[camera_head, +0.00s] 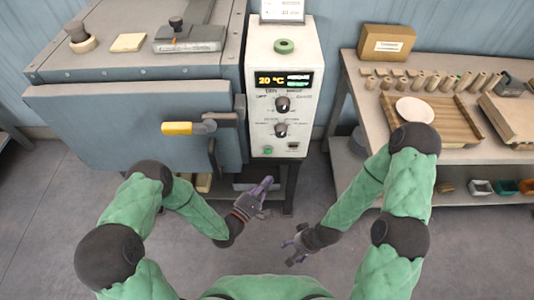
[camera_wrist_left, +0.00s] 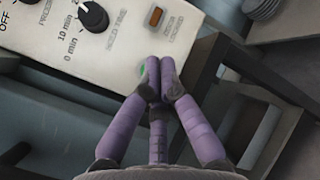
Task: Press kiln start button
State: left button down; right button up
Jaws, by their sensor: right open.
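The white control panel (camera_head: 282,90) beside the kiln (camera_head: 130,115) carries a display (camera_head: 284,80) reading 20 °C, two black knobs and a small green button (camera_head: 267,151) at its lower left. My left gripper (camera_head: 265,186) is below the panel, its purple fingers pointing up toward it. In the left wrist view its fingertips (camera_wrist_left: 157,74) are drawn together, with nothing seen between them. The green button (camera_wrist_left: 143,70) is partly hidden behind them there; I cannot tell whether they touch it. My right gripper (camera_head: 291,242) is open and empty, lower and to the right.
The kiln door has a yellow handle (camera_head: 177,128) left of the panel. A workbench (camera_head: 358,75) at right holds a plate (camera_head: 415,109), a wooden rack (camera_head: 461,118) and a box (camera_head: 387,42). The floor between is clear.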

aim_at(268, 151)
pick_arm(q)
jog(key=shift+w, duration=0.1)
jog(key=w+b, duration=0.2)
jog(key=w, duration=0.6)
jog(key=shift+w, duration=0.35)
jog(key=shift+w, duration=0.15)
dwell(1.4)
jog(key=shift+w, duration=0.25)
jog(key=shift+w+b, duration=0.45)
jog(key=shift+w, duration=0.05)
dwell(0.8)
jog(key=shift+s, duration=0.95)
jog(key=shift+p, duration=0.3)
